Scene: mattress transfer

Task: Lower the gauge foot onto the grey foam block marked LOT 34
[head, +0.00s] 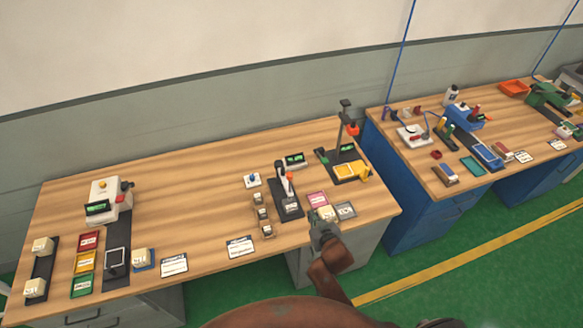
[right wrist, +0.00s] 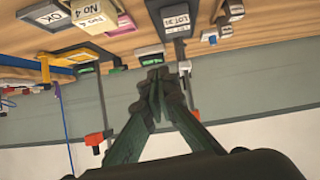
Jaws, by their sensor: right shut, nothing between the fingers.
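The gauge stand (head: 284,178) with its orange-tipped lever rises from a dark base (head: 291,213) near the middle of the left bench. A grey block (head: 291,202) lies on that base, below the gauge. In the right wrist view, which is upside down, a grey block with a LOT label (right wrist: 177,19) shows at the top; its number is too small to read surely. I cannot make out the foot or any gap above the block. My right gripper (head: 321,219) is shut and empty, right of the gauge, near the front edge; its fingers also show in the wrist view (right wrist: 158,95).
A pale block (head: 326,212) stands close to my right gripper, beside a grey tray (head: 345,211) and a pink tray (head: 317,199). A taller stand (head: 349,125) with a yellow part is behind right. Several small blocks (head: 261,213) line up left of the gauge.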

